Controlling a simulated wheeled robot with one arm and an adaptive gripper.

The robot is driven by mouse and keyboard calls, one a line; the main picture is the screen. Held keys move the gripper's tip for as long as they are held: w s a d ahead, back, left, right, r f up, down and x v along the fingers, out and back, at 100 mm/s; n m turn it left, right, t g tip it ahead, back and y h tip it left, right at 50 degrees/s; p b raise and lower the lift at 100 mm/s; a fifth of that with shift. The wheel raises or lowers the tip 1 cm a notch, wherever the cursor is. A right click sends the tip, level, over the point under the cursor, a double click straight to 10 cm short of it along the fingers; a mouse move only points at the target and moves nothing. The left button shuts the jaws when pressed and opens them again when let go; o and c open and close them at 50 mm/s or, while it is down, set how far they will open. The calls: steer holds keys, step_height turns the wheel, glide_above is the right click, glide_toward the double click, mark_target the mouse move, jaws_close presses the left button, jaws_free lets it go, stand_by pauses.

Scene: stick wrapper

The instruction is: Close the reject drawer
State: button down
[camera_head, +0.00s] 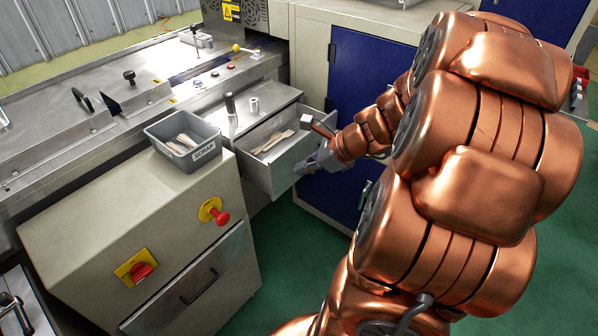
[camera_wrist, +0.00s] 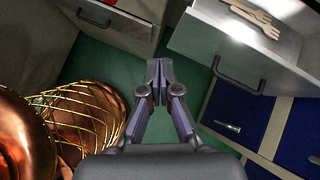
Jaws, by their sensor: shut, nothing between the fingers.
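The reject drawer (camera_head: 287,172) is a grey metal drawer, pulled open, with several pale wooden pieces inside. The handle is hidden in the head view.
A grey labelled bin (camera_head: 184,139) with wooden pieces stands on the beige cabinet (camera_head: 95,215) left of the drawer. That cabinet has red knobs and a closed drawer (camera_head: 200,283). Blue cabinet doors (camera_head: 345,75) stand behind my arm. Green floor (camera_head: 290,250) is open in front.

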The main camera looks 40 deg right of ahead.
steer(key=s+d+f+m+t+h+b, duration=0.1)
steer(key=d+f+m+t+h, duration=0.15)
steer(key=d+m, duration=0.5)
steer(key=n, duration=0.2)
glide_toward(292, 165)
step_height(292, 165, down, 4)
steer(key=w, duration=0.3)
steer(key=shift+w+a+g+y+b, duration=0.15)
steer(key=shift+w+g, duration=0.1)
steer(key=shift+w, duration=0.25)
steer(key=shift+w+a+g+y+b, duration=0.1)
steer(key=shift+w+a+g+b, duration=0.1)
steer(key=shift+w, duration=0.35)
steer(key=shift+r, duration=0.1)
